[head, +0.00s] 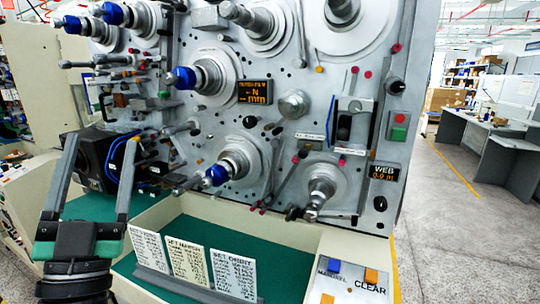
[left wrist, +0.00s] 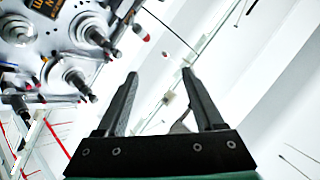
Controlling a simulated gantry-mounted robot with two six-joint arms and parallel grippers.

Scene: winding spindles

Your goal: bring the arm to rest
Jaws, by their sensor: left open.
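My left gripper (head: 101,146) stands at the lower left of the head view, its two long fingers pointing up and spread apart. It is open, with nothing between the fingers. It is in front of a black box (head: 98,158) at the machine's lower left. In the left wrist view the same gripper (left wrist: 160,75) shows both fingers apart, with ceiling and part of the spindle panel (left wrist: 62,35) behind. My right gripper shows in neither view.
The grey spindle panel (head: 290,135) with several spindles and blue knobs fills the middle. Below it lie a green work surface (head: 265,255), white cards (head: 186,262) on a stand and a button panel (head: 350,280). Open floor (head: 460,230) lies to the right, with desks (head: 490,140) beyond.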

